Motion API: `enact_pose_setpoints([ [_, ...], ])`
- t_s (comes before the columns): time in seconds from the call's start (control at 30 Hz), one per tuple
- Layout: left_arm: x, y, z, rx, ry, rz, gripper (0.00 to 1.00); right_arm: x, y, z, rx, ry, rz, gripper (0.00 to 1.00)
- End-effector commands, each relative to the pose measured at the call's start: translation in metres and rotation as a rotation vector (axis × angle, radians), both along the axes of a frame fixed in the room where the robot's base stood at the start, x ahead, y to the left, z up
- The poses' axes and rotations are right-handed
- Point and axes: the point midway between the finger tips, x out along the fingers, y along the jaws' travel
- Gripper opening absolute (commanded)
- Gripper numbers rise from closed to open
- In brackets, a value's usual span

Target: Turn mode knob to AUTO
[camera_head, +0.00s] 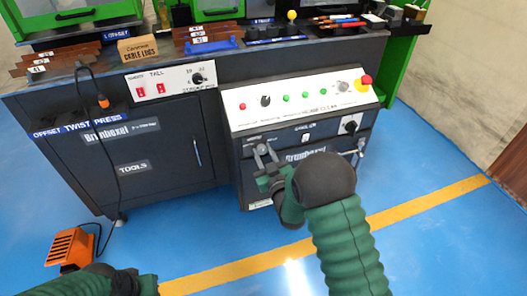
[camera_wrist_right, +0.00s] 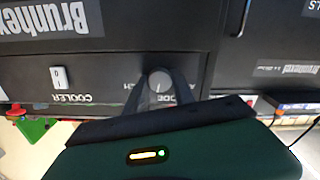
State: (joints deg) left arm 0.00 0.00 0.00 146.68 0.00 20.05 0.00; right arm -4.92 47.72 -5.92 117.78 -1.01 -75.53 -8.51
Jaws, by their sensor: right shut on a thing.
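The mode knob, a round grey knob (camera_wrist_right: 160,77), sits on the dark front panel of the right cabinet, left of the COOLER switch in the head view. The wrist view shows the panel upside down, with its label partly hidden behind the fingers. My right gripper (camera_head: 265,152) is at the knob, which it largely covers in the head view. In the wrist view, the right gripper (camera_wrist_right: 160,84) has one finger on each side of the knob, shut on it. The AUTO mark cannot be read. Only part of my left arm shows at the lower left; its gripper is out of view.
A COOLER switch (camera_wrist_right: 59,77) and a black rotary switch (camera_head: 351,127) share the front panel. Above is a sloped white panel (camera_head: 300,117) with buttons and a red emergency stop (camera_head: 366,81). An orange foot pedal (camera_head: 70,248) stands on the blue floor, which is open in front.

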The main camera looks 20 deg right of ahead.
Motion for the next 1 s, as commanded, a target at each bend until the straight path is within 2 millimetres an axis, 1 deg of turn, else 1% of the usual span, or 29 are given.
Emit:
enact_pose_setpoints([
  [0.03, 0.000, 0.000, 0.003, 0.000, 0.000, 0.000, 0.00, -0.001, 0.001, 0.000, -0.044, 0.003, 0.001, 0.00],
  [0.7, 0.000, 0.000, 0.028, 0.000, 0.000, 0.000, 0.00, -0.001, 0.003, -0.002, -0.675, -0.017, 0.006, 0.00],
  [1.0, 0.000, 0.000, 0.037, 0.000, 0.000, 0.000, 0.00, -0.001, 0.004, -0.004, -0.891, -0.024, 0.007, 0.00],
])
